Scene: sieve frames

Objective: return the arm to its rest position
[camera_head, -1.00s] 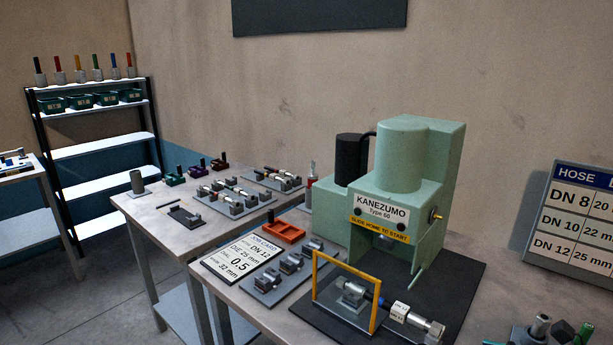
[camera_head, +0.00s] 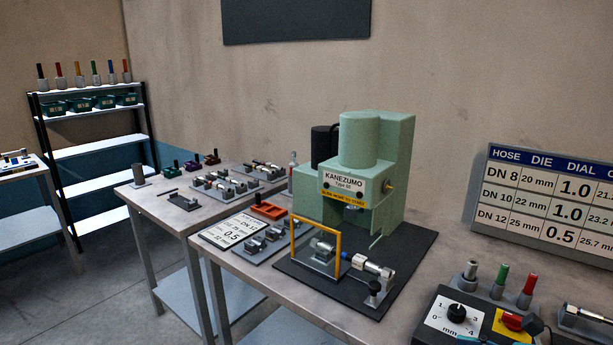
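Neither of my grippers shows clearly in the head view. The green press (camera_head: 369,165) marked KANEZUMO stands on a dark mat (camera_head: 409,262) on the near bench. A yellow frame (camera_head: 338,240) stands upright in front of it. A hose piece with a metal fitting (camera_head: 370,265) lies to the right of that frame, its right end above a small stand (camera_head: 375,291). No arm is seen touching it.
A control box (camera_head: 456,318) with a dial is at the bottom right, below the hose chart (camera_head: 553,205). A second bench (camera_head: 160,207) and a shelf rack (camera_head: 95,150) stand farther left.

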